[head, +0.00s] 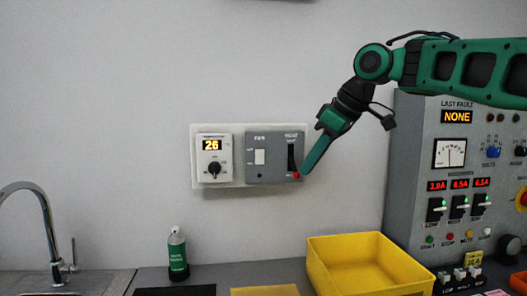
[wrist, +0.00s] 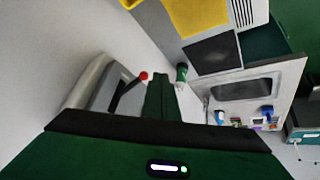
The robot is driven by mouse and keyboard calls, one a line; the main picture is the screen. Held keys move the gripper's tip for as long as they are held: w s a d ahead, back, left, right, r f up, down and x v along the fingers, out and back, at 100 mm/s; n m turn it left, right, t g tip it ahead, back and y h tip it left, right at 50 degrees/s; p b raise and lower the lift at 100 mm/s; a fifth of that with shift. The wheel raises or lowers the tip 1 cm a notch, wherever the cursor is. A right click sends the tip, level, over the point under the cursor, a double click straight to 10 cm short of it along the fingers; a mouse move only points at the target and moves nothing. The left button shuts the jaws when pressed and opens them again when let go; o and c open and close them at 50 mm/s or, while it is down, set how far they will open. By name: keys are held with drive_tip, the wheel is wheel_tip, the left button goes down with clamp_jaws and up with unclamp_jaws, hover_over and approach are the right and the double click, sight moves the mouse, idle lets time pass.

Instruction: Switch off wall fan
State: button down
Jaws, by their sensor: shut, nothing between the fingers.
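The box (wrist: 88,82) shows tilted at left.
A white thermostat (head: 214,172) reading 26 shares the backing plate at left. Below are a spray bottle (head: 177,255), a yellow bin (head: 366,246) and a sink tap (head: 58,240). A grey instrument cabinet (head: 410,175) stands at right. The wall at left is bare.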

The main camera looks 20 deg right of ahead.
sight(258, 153)
drive_tip(key=w+a+r+n, duration=0.1)
drive_tip(key=a+r+n, duration=0.4)
drive_tip(key=r, duration=0.4)
drive_tip(key=shift+w+r+n+t+y, duration=0.15)
drive_tip(key=shift+r+n+t+y, duration=0.2)
drive_tip(key=shift+n, duration=0.45)
drive_tip(key=w+a+f, duration=0.2)
drive_tip(key=w+f, duration=0.5)
drive_tip(key=w, duration=0.2)
drive_tip(key=shift+w+f, duration=0.15)
drive_tip(key=shift+w, duration=0.3)
drive_tip(key=shift+a+r, duration=0.1)
drive_tip(key=shift+r, duration=0.1)
drive_tip(key=shift+r, duration=0.65)
